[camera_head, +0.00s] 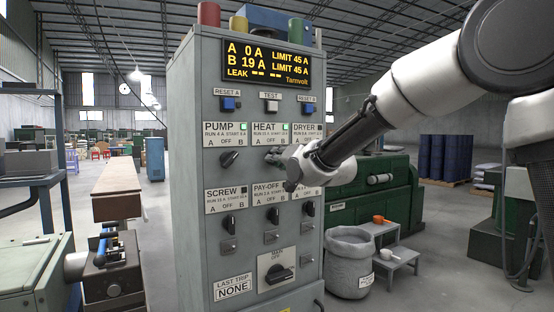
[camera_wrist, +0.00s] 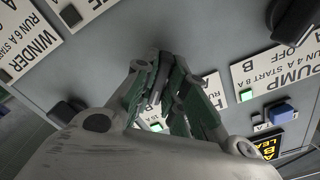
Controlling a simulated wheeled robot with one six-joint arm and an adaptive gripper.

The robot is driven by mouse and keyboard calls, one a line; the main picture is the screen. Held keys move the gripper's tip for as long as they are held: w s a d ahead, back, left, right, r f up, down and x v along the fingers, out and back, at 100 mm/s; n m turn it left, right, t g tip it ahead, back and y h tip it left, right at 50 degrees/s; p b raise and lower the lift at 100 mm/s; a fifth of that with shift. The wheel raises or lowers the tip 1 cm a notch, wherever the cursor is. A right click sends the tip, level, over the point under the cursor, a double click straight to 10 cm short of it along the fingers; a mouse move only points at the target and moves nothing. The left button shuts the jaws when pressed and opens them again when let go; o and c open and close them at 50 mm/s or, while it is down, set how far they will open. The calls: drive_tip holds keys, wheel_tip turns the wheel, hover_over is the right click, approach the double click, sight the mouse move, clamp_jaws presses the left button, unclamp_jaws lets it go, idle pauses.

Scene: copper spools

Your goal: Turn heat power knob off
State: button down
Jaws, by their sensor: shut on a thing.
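The grey control panel (camera_head: 190,200) stands upright in the head view. Its HEAT plate (camera_head: 270,134) is in the upper row, middle column, with a lit green lamp (camera_head: 285,127). My gripper (camera_head: 273,156) reaches in from the right, its fingers at the place below this plate. In the wrist view, my gripper (camera_wrist: 158,88) has its fingers closed together against the panel, around the dark heat knob (camera_wrist: 157,76). The fingers hide most of the knob, so I cannot tell which way it points.
The pump knob (camera_head: 229,158) sits left of my gripper, turned aslant, its lamp green. Lower-row knobs (camera_head: 229,225) and the main switch (camera_head: 280,274) are below. The display (camera_head: 266,63) reads A 0 A, B 19 A. A grey bin (camera_head: 349,270) stands right of the panel.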

drive_tip(key=shift+f+n, duration=0.1)
drive_tip(key=shift+n, duration=4.1)
drive_tip(key=c, duration=1.5)
unclamp_jaws()
drive_tip(key=shift+o, duration=0.2)
drive_tip(key=shift+d, duration=0.1)
